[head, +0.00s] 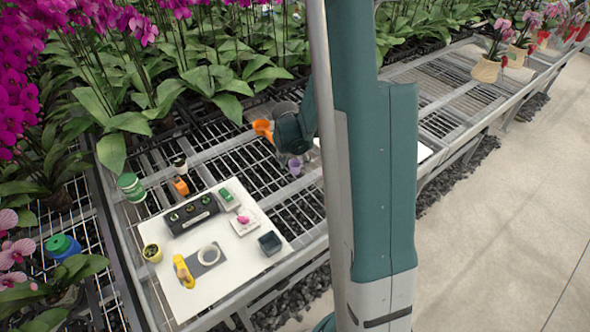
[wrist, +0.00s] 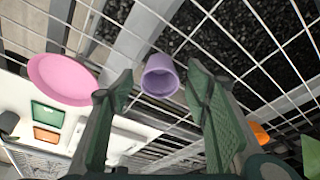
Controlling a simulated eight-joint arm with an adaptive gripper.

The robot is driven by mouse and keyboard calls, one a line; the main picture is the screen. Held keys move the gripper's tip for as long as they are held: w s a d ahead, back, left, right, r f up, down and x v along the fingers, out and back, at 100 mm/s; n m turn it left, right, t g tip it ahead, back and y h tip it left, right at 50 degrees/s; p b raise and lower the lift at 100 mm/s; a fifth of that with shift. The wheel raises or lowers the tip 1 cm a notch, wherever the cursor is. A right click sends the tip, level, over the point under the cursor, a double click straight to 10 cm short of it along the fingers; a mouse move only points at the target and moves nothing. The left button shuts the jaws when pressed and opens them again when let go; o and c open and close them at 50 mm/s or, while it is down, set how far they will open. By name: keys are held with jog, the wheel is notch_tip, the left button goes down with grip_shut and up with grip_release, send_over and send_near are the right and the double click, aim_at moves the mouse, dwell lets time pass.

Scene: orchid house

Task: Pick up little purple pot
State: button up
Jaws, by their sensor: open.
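The little purple pot (head: 295,167) stands on the wire-mesh bench in the head view, just below my gripper and left of my column. In the wrist view the purple pot (wrist: 161,78) shows its open rim and lies between the lines of the two fingers, at about the height of their tips in the picture. My gripper (wrist: 158,92) is open and empty, with a gap on both sides of the pot. I cannot tell how far the pot is from the fingertips. In the head view the fingers are hard to make out.
A white board (head: 235,190) holds small pots, a dark box (head: 270,243) and a yellow object (head: 183,271). In the wrist view a pink dish (wrist: 62,80), a green item (wrist: 47,114) and a white surface lie left. An orange item (wrist: 260,133) is right. Orchids stand behind.

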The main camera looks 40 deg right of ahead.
jog(key=shift+d+f, duration=0.1)
jog(key=shift+f, duration=0.3)
jog(key=shift+c, duration=0.7)
jog(key=c, duration=0.8)
